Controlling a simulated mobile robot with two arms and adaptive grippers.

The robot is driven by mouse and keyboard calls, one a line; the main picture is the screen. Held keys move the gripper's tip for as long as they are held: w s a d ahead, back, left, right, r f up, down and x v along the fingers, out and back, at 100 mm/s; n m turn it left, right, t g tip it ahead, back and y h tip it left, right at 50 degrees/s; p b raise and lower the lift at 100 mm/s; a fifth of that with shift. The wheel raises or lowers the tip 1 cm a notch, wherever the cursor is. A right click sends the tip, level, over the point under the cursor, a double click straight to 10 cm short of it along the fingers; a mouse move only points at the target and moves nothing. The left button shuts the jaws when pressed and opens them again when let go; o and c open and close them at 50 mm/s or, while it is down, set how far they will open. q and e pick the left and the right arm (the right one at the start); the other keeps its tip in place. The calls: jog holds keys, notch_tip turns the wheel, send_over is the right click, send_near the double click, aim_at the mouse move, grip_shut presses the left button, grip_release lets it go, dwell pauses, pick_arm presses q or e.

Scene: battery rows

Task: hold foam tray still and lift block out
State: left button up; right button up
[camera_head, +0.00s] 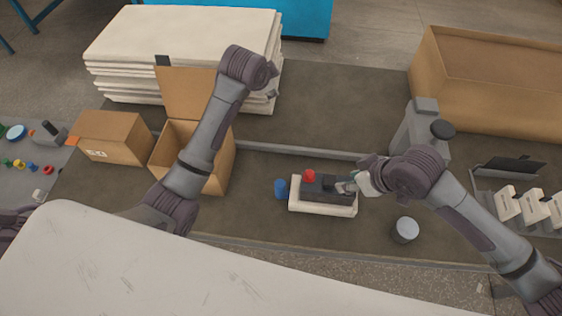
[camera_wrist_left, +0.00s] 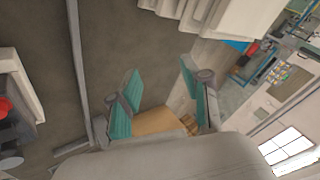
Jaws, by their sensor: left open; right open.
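The white foam tray (camera_head: 325,208) lies on the dark work surface, right of centre in the head view. A dark block (camera_head: 318,188) sits in it, with a red round cap (camera_head: 309,176) at its far left end. My right gripper (camera_head: 350,186) is open at the block's right end; whether its fingers touch the block is unclear. My left gripper (camera_wrist_left: 160,72) is open and empty in the left wrist view, away from the tray. Its fingers cannot be made out in the head view. The tray (camera_wrist_left: 24,82) and block (camera_wrist_left: 14,132) show at the left wrist view's left edge.
A blue cylinder (camera_head: 281,188) stands just left of the tray, and a grey-topped can (camera_head: 405,230) to its right. An open cardboard box (camera_head: 217,170) and a closed one (camera_head: 110,137) stand left. A large carton (camera_head: 490,105) is back right.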

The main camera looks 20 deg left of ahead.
pick_arm(q)
jog(key=s+d+f+g, duration=0.4)
jog(key=s+d+f, duration=0.1)
jog(key=s+f, duration=0.15)
jog(key=g, duration=0.4)
send_over(281, 188)
jog(key=w, duration=0.1)
notch_tip(281, 188, down, 3)
jog(key=shift+m, duration=0.4)
jog(key=f, duration=1.3)
jog(key=shift+w+a+f, duration=0.2)
jog(key=shift+f, duration=0.05)
grip_shut()
